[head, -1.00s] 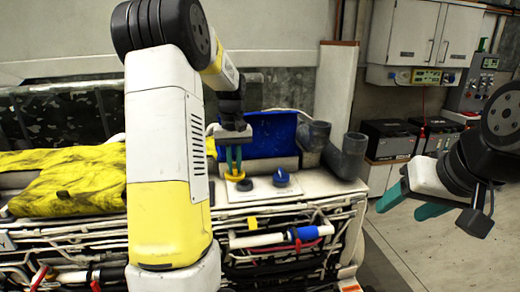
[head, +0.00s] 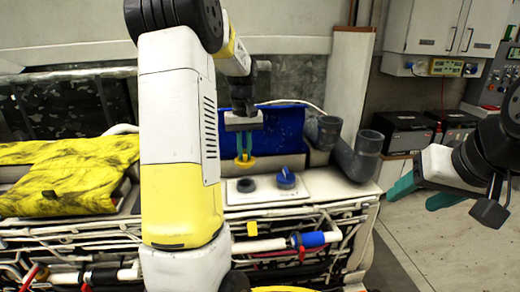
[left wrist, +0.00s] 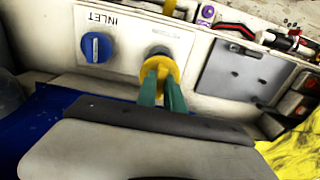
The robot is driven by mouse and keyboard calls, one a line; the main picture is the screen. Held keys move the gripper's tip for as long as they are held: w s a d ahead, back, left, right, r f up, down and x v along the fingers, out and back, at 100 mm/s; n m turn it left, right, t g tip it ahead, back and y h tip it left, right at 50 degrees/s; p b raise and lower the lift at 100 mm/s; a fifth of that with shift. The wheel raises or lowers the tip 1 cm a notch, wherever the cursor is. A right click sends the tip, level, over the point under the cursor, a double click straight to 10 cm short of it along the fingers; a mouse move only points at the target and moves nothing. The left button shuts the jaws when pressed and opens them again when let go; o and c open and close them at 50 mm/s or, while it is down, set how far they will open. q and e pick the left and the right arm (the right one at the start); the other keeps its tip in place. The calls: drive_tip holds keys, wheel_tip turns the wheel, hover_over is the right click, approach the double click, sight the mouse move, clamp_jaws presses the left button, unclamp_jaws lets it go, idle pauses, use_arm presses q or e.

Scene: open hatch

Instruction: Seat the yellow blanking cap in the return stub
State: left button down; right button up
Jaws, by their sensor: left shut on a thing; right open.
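My left gripper (head: 244,156) is shut on the yellow blanking cap (head: 245,164). In the head view it holds the cap upright, just above and behind the dark round return stub (head: 246,185) on the white panel. The left wrist view shows the cap (left wrist: 160,70) between the green fingertips, with the dark stub (left wrist: 160,50) right beyond it and partly hidden. The stub's top looks uncovered. My right gripper (head: 422,194) is open and empty, off to the right over the floor.
A blue knob (head: 286,179) sits right of the stub; the left wrist view shows INLET printed beside it. Dark grey pipe elbows (head: 358,155) stand at the panel's right. A blue panel (head: 268,130) stands behind. A yellow cloth (head: 65,178) lies left.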

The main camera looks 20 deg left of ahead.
sight(245, 166)
use_arm(q)
drive_tip(key=shift+f, duration=2.75)
drive_tip(key=shift+f, duration=1.2)
idle(1.7)
drive_tip(key=c, duration=0.8)
unclamp_jaws()
drive_tip(key=shift+r, duration=0.1)
drive_tip(key=shift+r, duration=3.4)
